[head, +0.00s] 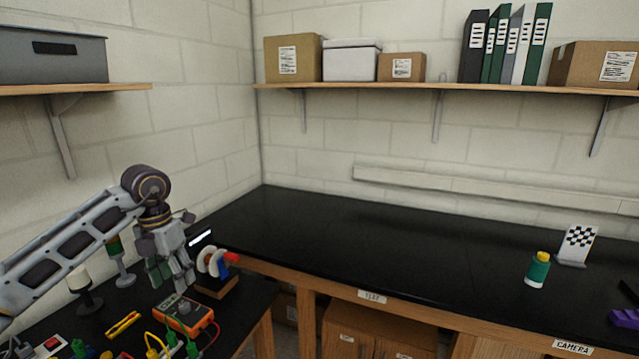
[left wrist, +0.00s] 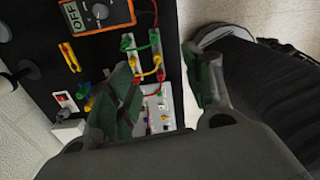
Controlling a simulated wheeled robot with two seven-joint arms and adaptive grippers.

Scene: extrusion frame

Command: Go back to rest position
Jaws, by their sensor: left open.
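My left gripper (head: 171,282) hangs at the end of my left arm, fingers pointing down, above the dark bench on the left. It is open, and I see nothing held between its fingers. In the left wrist view the two green-grey fingers (left wrist: 163,95) stand apart, with coloured leads and terminal blocks below. An orange multimeter (head: 186,314) lies on the bench close below the gripper in the head view. It also shows in the left wrist view (left wrist: 97,14), its display reading OFF. My right gripper is not in view.
A stand with white and red spools (head: 215,265) is right of the gripper. A signal lamp (head: 120,262) and white-topped post (head: 80,282) stand left. A yellow tool (head: 123,325) lies nearby. A green bottle (head: 537,270) and checkered board (head: 578,245) stand on the mostly clear long counter (head: 370,245).

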